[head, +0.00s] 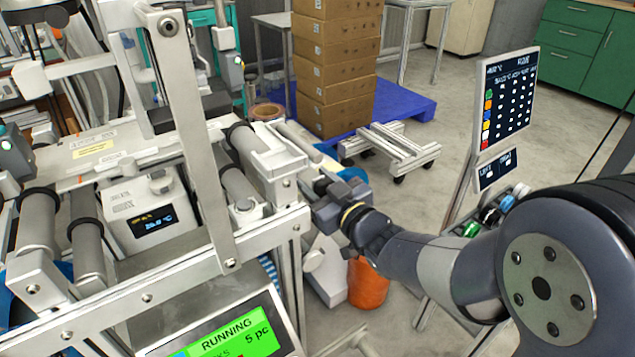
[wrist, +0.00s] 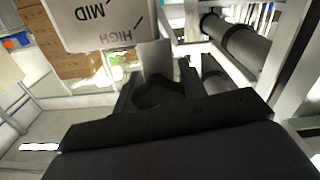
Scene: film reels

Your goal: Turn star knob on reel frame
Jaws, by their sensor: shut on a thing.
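The reel frame (head: 258,243) is a pale metal structure with dark rollers, filling the left of the head view. My gripper (head: 322,208) is at its right side. In the wrist view my gripper (wrist: 158,90) has its two dark fingers closed around a dark, lobed piece, the star knob (wrist: 160,95). The knob's outline is hard to separate from the fingers, and in the head view the gripper hides it. A grey tab (wrist: 155,60) stands just beyond the knob. A pale plate (wrist: 95,22) marked MID and HIGH, upside down, is beside it.
A lit green RUNNING screen (head: 238,335) is below the frame. An orange bin (head: 368,283) stands on the floor under my arm. Stacked cartons (head: 335,65) on a blue pallet (head: 405,100), a low wheeled dolly (head: 390,148) and a sign board (head: 505,98) stand beyond.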

